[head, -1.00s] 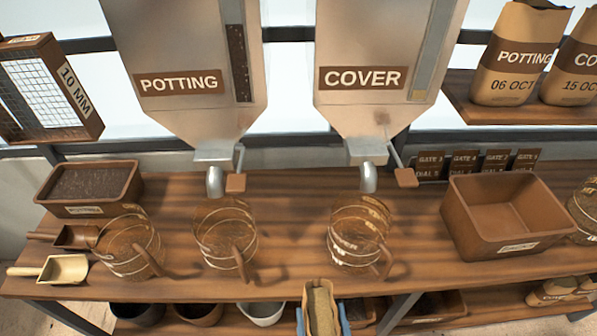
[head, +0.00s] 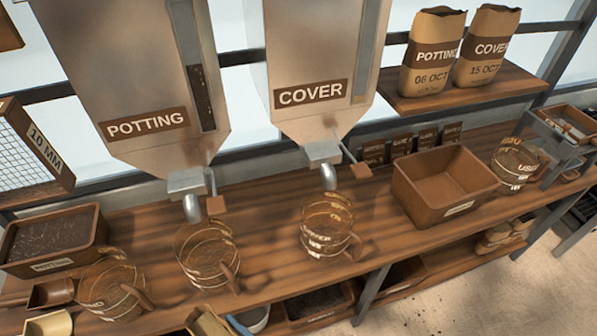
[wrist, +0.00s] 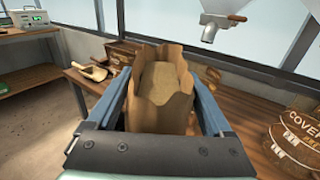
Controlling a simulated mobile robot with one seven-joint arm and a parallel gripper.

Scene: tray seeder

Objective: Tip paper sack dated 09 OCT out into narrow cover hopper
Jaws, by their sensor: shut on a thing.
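My gripper (wrist: 160,104) is shut on an open-topped paper sack (wrist: 160,120), with a blue finger on each side. The sack stands mouth-up, and light brown fill shows inside it. Its label and date are hidden. In the head view the sack's top (head: 207,322) just enters at the bottom edge, in front of the bench and well below the hoppers. The narrow cover hopper (head: 311,60), a metal funnel labelled COVER, hangs over the bench near the middle. Its top opening is out of frame.
A wider POTTING hopper (head: 125,75) is left of it. Clear jugs stand under the spouts, one below the COVER spout (head: 328,232). A brown bin (head: 410,195) stands to the right. Sacks dated 06 OCT (head: 432,55) and 15 OCT (head: 486,48) stand on a shelf.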

